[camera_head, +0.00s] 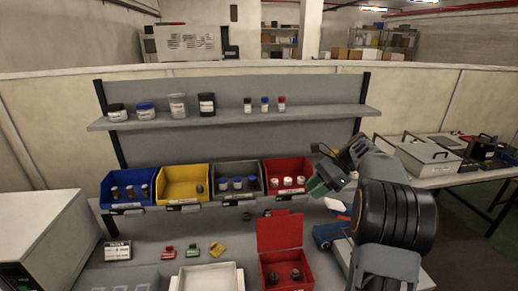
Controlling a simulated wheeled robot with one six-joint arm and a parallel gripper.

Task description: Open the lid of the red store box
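The red store box (264,279) stands on the bench at the front centre. Its red lid (280,231) is raised and stands roughly upright at the back of the box. The box's inside shows, with dark round-topped items (284,276) in it. My gripper (317,188) is above and to the right of the lid, apart from it, near the right edge of the red open bin. Its end shows green parts; whether its fingers are open or shut is too small to tell.
Blue (106,188), yellow (171,175), grey and red (270,168) open bins line the back. A shelf (230,117) with jars is above. A white tray (205,270) is left of the box. Small red, green and yellow pieces lie behind it. A blue device (325,236) is at right.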

